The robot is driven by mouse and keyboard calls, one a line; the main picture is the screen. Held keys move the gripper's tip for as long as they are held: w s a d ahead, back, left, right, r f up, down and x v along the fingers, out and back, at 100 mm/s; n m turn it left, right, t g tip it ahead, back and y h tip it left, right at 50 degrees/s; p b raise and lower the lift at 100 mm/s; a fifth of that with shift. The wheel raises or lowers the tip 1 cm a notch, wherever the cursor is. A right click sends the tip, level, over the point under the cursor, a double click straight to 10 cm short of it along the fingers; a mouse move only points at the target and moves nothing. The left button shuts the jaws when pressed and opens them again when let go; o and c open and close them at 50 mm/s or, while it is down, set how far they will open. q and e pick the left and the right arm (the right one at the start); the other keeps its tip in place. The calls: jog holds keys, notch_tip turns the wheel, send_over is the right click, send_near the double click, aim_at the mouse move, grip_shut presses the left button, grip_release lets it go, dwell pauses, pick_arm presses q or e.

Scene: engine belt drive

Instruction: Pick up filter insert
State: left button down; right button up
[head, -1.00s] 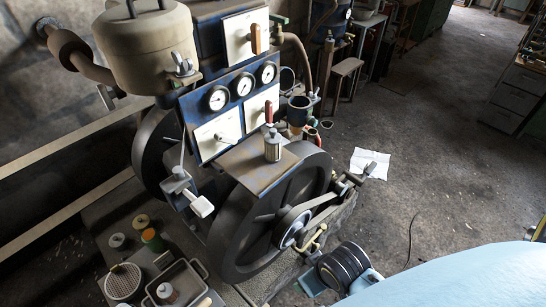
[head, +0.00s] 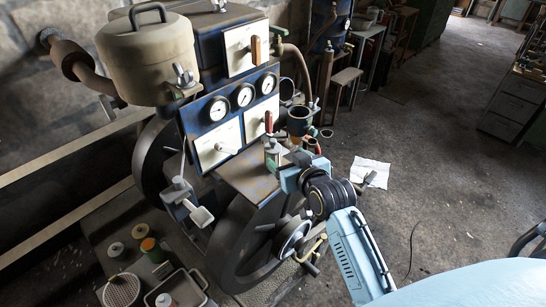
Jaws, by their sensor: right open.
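A small grey cylinder (head: 271,147) with a narrow top, apparently the filter insert, stands upright on the flat brown plate (head: 243,180) above the flywheel. My right gripper (head: 273,161) is open at the cylinder's lower part, reaching in from the right. Its fingers are small and partly hidden by the wrist, so I cannot tell whether they touch the cylinder. My left gripper is not in view.
The blue gauge panel (head: 218,108) rises behind the plate, with a red handle (head: 268,122) close to the cylinder. The large flywheel (head: 232,240) is below. A tray (head: 181,288) and small parts lie at lower left. Open floor lies to the right.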

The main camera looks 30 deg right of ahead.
aim_at(273, 148)
jog(key=x, duration=1)
jog(key=shift+w+f+b, duration=0.25)
jog(key=shift+f+b, duration=0.1)
jog(key=c, duration=1.1)
